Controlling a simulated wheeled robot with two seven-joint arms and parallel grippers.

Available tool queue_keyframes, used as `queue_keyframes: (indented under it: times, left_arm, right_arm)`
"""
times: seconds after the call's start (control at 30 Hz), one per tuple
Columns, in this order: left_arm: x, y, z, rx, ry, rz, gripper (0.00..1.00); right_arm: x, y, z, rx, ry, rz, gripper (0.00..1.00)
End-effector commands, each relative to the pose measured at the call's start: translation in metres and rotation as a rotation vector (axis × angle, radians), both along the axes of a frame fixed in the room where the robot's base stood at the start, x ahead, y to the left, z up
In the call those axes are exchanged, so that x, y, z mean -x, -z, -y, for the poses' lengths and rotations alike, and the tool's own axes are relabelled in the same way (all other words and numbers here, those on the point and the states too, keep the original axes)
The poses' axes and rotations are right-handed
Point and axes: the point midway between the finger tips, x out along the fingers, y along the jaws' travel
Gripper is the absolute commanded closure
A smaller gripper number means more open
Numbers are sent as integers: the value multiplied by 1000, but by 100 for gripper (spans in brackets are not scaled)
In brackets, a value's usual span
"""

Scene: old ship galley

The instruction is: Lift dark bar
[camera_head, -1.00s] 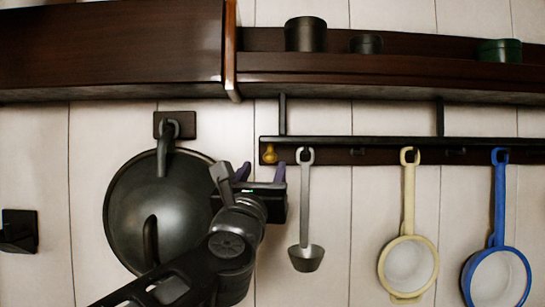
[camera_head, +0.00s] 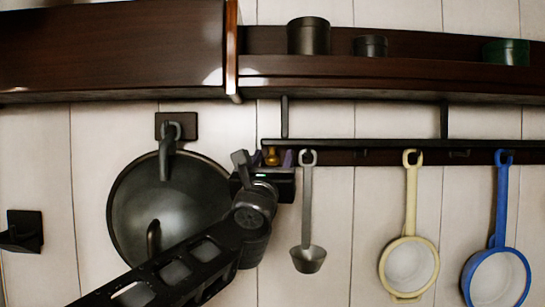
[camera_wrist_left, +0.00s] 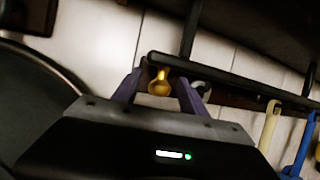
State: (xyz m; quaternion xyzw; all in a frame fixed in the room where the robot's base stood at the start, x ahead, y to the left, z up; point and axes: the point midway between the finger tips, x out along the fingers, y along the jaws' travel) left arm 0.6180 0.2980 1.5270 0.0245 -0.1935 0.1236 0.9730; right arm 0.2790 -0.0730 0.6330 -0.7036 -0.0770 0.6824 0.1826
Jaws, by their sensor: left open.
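The dark bar (camera_head: 400,143) runs level along the wall under the shelf, with utensils hung below it. In the left wrist view its near end (camera_wrist_left: 225,76) slants down to the right. A brass knob (camera_head: 271,156) sits at its left end. My left gripper (camera_head: 272,158) is open at that end, its purple fingers pointing up. In the left wrist view the knob (camera_wrist_left: 159,84) shows between the two fingertips (camera_wrist_left: 160,80). I cannot tell whether the fingers touch the knob or bar. My right gripper is not in view.
A cream strainer (camera_head: 411,195) and a blue strainer (camera_head: 500,200) hang further right. The shelf (camera_head: 390,82) is above.

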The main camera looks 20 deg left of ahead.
Motion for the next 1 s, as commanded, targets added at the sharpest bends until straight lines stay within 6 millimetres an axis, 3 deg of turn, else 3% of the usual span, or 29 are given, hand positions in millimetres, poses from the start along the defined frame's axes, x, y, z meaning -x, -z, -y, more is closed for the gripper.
queue_keyframes:
  times: [0.07,0.67,1.0]
  left_arm:
    - [0,0,0,0,0,0,50]
    - [0,0,0,-1,0,0,99]
    - [0,0,0,-1,0,0,100]
  right_arm:
    - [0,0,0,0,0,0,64]
    - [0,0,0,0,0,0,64]
    - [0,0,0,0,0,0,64]
